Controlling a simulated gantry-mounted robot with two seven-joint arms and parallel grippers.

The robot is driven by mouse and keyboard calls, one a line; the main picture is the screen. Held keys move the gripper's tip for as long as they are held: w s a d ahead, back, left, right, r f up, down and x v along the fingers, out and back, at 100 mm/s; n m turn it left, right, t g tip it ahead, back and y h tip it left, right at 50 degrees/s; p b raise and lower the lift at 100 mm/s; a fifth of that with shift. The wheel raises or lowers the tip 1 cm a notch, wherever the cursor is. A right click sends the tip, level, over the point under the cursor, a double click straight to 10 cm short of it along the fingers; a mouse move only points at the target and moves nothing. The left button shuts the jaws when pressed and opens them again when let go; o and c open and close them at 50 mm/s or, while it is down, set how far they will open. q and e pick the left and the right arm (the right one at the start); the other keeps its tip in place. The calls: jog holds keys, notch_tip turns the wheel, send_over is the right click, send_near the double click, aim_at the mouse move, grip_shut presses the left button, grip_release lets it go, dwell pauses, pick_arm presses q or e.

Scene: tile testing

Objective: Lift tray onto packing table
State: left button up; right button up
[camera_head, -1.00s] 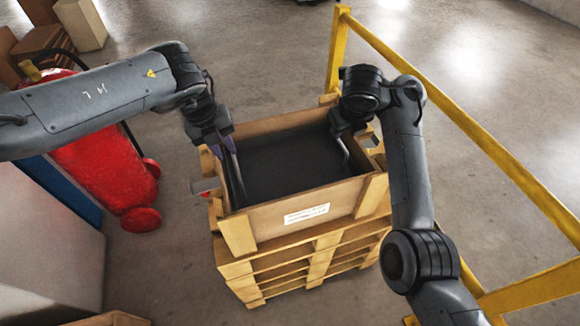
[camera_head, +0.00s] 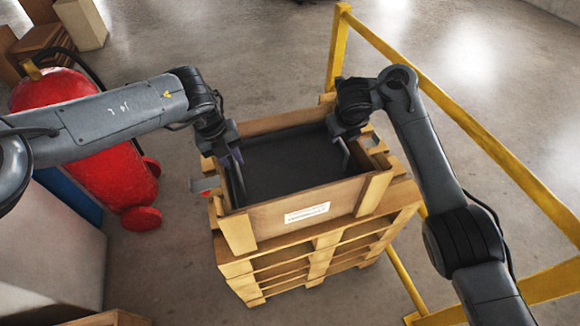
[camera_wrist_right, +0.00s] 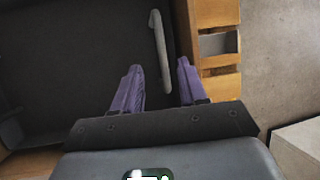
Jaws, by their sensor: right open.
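A black tray (camera_head: 290,165) sits inside a wooden crate on stacked pallets. It has a grey handle at its left side (camera_head: 238,184) and one at its right side (camera_head: 345,154). My left gripper (camera_head: 231,159) is over the left handle, its purple fingers apart. My right gripper (camera_head: 346,138) is at the right side, its fingers mostly hidden in the head view. In the right wrist view, my right gripper (camera_wrist_right: 158,65) is open, with the right handle (camera_wrist_right: 160,52) between its fingertip lines; contact cannot be told.
The wooden crate (camera_head: 267,220) closely surrounds the tray, on the pallets (camera_head: 330,250). A yellow railing (camera_head: 470,130) runs behind and to the right. A red extinguisher (camera_head: 105,180) and a pale cabinet (camera_head: 50,245) stand at left. No packing table is identifiable.

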aim_at(236, 166)
pick_arm(q)
jog(key=shift+f, duration=0.25)
pick_arm(e)
jog(key=shift+w+d+f, duration=0.1)
jog(key=shift+d+f, duration=0.2)
pick_arm(q)
jog(key=shift+w+d+f, duration=0.1)
jog(key=shift+d+f, duration=0.1)
jog(key=shift+f, duration=0.7)
jog(key=shift+d+f, duration=0.2)
jog(key=shift+f, duration=0.65)
jog(key=shift+w+d+f, duration=0.1)
jog(key=shift+d+f, duration=0.1)
jog(key=shift+f, duration=0.7)
pick_arm(e)
jog(key=shift+x, duration=2.75)
jog(key=shift+a, duration=0.1)
pick_arm(q)
jog(key=shift+c, duration=0.3)
pick_arm(e)
jog(key=shift+c, duration=0.2)
pick_arm(q)
grip_shut()
pick_arm(e)
jog(key=c, duration=0.5)
grip_shut()
